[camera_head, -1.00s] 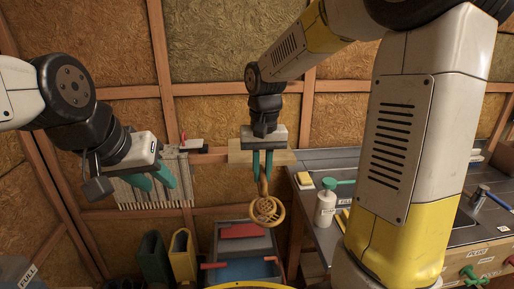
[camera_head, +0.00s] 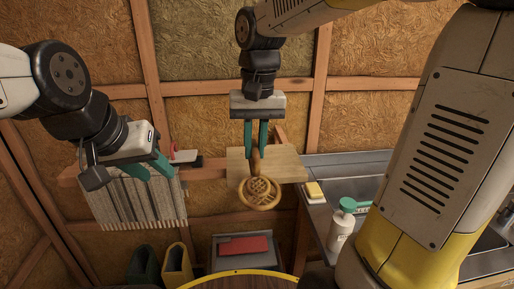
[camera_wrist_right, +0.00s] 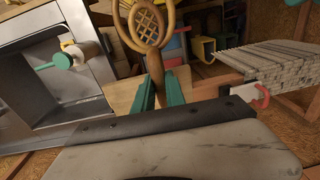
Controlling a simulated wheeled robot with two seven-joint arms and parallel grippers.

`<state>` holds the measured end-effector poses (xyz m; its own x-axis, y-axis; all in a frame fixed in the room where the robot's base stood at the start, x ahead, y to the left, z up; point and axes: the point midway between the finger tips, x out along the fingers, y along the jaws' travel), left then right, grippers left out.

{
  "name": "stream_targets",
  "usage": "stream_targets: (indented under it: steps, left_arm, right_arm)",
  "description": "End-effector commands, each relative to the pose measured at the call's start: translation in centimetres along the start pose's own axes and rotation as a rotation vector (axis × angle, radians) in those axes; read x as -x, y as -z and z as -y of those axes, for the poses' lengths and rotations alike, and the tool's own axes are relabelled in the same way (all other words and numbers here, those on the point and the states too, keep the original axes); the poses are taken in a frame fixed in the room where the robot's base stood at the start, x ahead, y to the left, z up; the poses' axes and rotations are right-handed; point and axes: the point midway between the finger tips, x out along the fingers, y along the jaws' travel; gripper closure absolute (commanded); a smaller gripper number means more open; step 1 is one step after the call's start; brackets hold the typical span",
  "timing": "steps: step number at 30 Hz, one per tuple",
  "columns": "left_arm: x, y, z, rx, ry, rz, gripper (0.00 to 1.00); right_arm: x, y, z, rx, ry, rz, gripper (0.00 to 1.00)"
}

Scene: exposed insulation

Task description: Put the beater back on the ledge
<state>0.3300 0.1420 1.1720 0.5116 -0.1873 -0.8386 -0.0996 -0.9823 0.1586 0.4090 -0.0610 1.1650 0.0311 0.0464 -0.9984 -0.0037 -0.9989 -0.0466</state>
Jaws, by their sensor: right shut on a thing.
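The beater (camera_head: 259,190), a tan woven wicker loop with a short handle, hangs head down from my right gripper (camera_head: 256,152). The gripper is shut on its handle. In the right wrist view the beater (camera_wrist_right: 148,25) rises beyond the teal fingers (camera_wrist_right: 160,92). The ledge (camera_head: 285,166), a pale wooden board on the wall rail, lies behind the beater in the head view. The beater overlaps it there, and I cannot tell whether they touch. My left gripper (camera_head: 149,168) has its teal fingers apart, in front of a hanging striped rug (camera_head: 140,205).
A metal sink counter (camera_head: 345,172) with a white, green-topped bottle (camera_head: 341,225) and a yellow sponge (camera_head: 314,191) stands at right. A red-handled tool (camera_head: 183,156) lies on the rail by the rug. Boots (camera_head: 177,266) and a bin with a red item (camera_head: 243,246) stand below.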

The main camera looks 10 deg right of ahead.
Motion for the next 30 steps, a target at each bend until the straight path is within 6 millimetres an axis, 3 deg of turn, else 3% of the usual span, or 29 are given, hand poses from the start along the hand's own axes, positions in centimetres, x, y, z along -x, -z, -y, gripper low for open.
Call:
stream_targets:
  steps: [5, 19, 30]
  left_arm:
    - [0.0, 0.0, 0.0, 0.000, 0.000, -0.001, 0.64]
    - [0.0, 0.0, 0.0, 0.000, 0.000, 0.000, 0.64]
    - [0.0, 0.0, 0.0, 0.000, 0.000, 0.000, 0.64]
  right_arm:
    - [-0.2, 1.5, -0.4, -0.002, 0.002, 0.000, 1.00]
    - [-1.6, 12.7, -3.7, -0.002, 0.001, 0.000, 1.00]
    - [-2.5, 15.4, -4.5, 0.000, 0.001, 0.002, 1.00]
